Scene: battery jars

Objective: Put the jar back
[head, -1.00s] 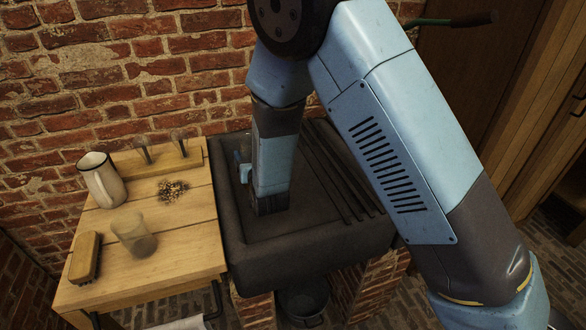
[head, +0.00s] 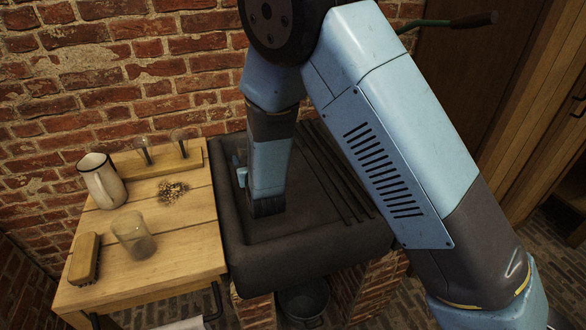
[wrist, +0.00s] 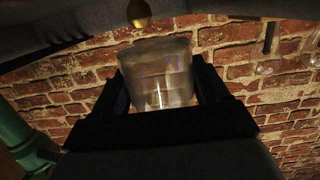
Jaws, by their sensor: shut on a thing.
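In the wrist view a clear glass jar (wrist: 160,78) stands between the two dark fingers of my gripper (wrist: 158,85), which is shut on it. The brick wall shows around it, and I cannot tell which end of the jar is its mouth. In the head view my arm reaches down over the dark stone sink (head: 305,262); the fingers and the held jar are hidden there. Another clear glass jar (head: 133,236) stands on the wooden table (head: 190,262) to the left of the sink.
The table also bears a white enamel jug (head: 101,182), a brush (head: 85,258), a scatter of crumbs (head: 172,191) and a wooden rack (head: 160,163) with upright pegs. A bucket (head: 304,298) stands below the sink. A brass piece (wrist: 139,12) shows in the wrist view.

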